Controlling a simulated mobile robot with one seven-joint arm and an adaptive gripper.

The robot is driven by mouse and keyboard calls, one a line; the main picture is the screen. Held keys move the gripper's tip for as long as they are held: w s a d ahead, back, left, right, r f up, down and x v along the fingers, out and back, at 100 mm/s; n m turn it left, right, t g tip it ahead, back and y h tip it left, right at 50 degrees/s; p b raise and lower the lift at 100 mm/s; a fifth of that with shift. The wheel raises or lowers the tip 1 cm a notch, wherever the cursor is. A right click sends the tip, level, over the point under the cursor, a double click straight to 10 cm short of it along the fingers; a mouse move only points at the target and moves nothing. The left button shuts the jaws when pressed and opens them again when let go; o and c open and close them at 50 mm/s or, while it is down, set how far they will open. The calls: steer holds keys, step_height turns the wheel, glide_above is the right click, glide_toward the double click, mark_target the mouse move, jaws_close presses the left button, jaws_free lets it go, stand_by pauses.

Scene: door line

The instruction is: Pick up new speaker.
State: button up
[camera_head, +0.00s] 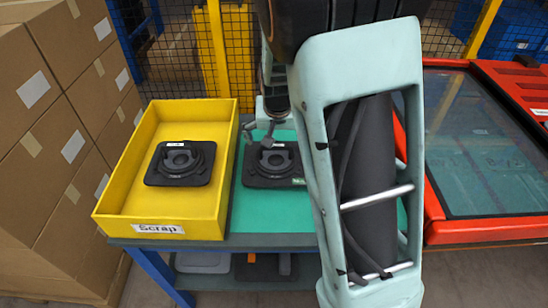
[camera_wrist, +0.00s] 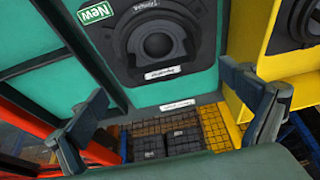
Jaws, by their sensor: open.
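The new speaker (camera_head: 272,166) is a black square unit with a round cone, lying on the green mat (camera_head: 262,213). It carries a green "New" label and is partly hidden by my arm in the head view. In the wrist view the new speaker (camera_wrist: 118,52) lies ahead of the fingers, its green label at the upper left. My gripper (camera_head: 263,128) is above the far side of the new speaker, open and empty. In the wrist view my gripper (camera_wrist: 160,90) shows its two fingers wide apart, with the speaker's near edge between and beyond them.
A yellow bin (camera_head: 163,228) marked "Scrap" stands left of the mat and holds another black speaker (camera_head: 180,163). Stacked cartons (camera_head: 60,110) stand at far left. A red-framed glass panel (camera_head: 490,140) is on the right. Mesh fencing (camera_head: 180,50) stands behind the table.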

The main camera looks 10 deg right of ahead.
mark_target(276, 145)
steer(key=shift+b+x, duration=0.3)
steer(key=shift+x, duration=2.4)
steer(key=shift+w+a, duration=0.1)
steer(key=shift+w, duration=0.05)
steer(key=shift+r, duration=0.1)
steer(key=c, duration=2)
steer(key=shift+c, duration=0.9)
steer(key=shift+r, duration=0.1)
